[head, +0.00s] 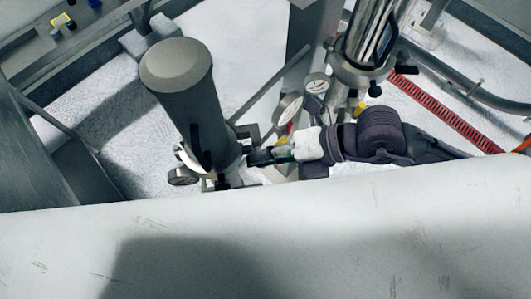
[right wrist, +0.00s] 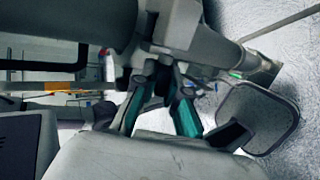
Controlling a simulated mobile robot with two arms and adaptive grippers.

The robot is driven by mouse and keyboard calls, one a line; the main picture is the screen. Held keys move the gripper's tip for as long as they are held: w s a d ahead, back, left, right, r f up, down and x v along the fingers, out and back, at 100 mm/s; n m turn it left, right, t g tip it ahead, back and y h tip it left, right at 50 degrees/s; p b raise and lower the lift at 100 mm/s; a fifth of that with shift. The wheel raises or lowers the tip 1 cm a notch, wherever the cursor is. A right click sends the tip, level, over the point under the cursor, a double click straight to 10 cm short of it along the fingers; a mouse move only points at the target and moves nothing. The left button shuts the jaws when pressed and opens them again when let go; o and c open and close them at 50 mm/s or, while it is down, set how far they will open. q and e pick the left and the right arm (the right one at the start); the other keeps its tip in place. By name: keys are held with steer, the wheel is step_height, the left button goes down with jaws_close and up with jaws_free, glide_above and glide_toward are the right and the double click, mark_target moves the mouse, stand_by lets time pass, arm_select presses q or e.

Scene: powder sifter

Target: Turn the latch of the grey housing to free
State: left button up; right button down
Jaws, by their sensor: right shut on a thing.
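The grey housing (head: 178,100) is an upright cylinder with a rounded top, left of the middle in the head view. Its grey body also fills the top of the right wrist view (right wrist: 85,18). My right gripper (head: 256,155) reaches in from the right, low at the housing's right side. In the right wrist view its teal-padded fingers (right wrist: 160,88) are closed around a small dark part on the housing's side, which appears to be the latch. The fingers hide most of it, so its turn angle cannot be told. My left gripper is not in view.
Pressure gauges (head: 317,86) and a metal column (head: 372,40) stand right of the housing. Another gauge (head: 183,177) sits at its lower left. A red hose or rack strip (head: 440,110) lies at right. A pale surface (head: 400,235) spans the front.

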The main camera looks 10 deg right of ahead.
steer(key=shift+h, duration=0.4)
steer(key=c, duration=1.2)
jaws_free()
steer(key=shift+d+r, duration=0.15)
steer(key=shift+d, duration=0.1)
steer(key=shift+s+d+r, duration=0.1)
steer(key=shift+s+d, duration=0.25)
steer(key=shift+d, duration=1.7)
steer(key=shift+s+d+r, duration=0.1)
steer(key=shift+s+d, duration=0.3)
steer(key=shift+d, duration=1.65)
steer(key=shift+s+d, duration=0.35)
steer(key=shift+d, duration=1.7)
